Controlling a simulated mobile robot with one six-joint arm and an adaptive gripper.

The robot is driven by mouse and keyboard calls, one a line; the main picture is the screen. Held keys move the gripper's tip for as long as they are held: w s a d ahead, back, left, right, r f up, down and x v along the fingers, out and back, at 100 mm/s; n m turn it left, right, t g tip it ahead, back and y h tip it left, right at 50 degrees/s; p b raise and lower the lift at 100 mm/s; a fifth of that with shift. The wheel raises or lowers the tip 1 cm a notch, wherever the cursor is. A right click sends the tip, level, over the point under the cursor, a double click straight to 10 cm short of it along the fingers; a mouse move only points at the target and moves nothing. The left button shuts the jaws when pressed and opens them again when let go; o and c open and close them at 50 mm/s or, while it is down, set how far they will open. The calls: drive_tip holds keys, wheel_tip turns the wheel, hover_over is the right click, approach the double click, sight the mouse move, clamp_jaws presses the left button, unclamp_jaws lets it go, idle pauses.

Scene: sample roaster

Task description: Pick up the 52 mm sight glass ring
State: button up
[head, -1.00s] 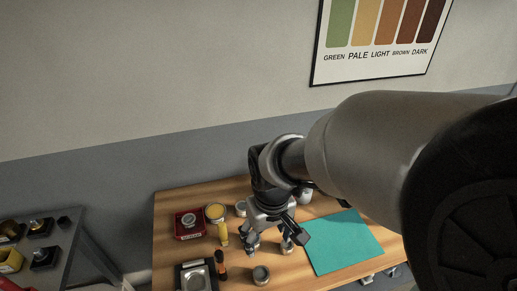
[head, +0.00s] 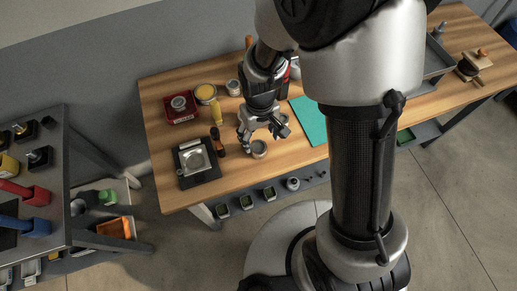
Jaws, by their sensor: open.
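My gripper (head: 264,138) is open and points down over the wooden table, with its fingers spread apart. A small round grey metal piece (head: 259,149) stands on the table just in front of and below the fingers; it looks like a ring or short cup. Its size cannot be read, so I cannot tell whether it is the 52 mm sight glass ring. Another round metal piece (head: 179,102) sits on a red box (head: 180,115) at the left. The gripper partly hides the table behind it, and nothing shows between its fingers.
A yellow-topped tin (head: 205,93) and a grey tin (head: 233,88) are behind. A teal mat (head: 309,121) lies right. The table's front strip is clear.

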sight(258, 146)
drive_tip(key=f+b, duration=0.1)
drive_tip(key=f, duration=0.3)
drive_tip(key=f+b, duration=0.1)
drive_tip(key=shift+w+a+f+b, duration=0.1)
drive_tip(key=shift+a+f+b, duration=0.2)
drive_tip(key=shift+f, duration=0.1)
drive_tip(key=shift+r, duration=0.1)
drive_tip(key=shift+c, duration=0.6)
drive_tip(key=c, duration=1.1)
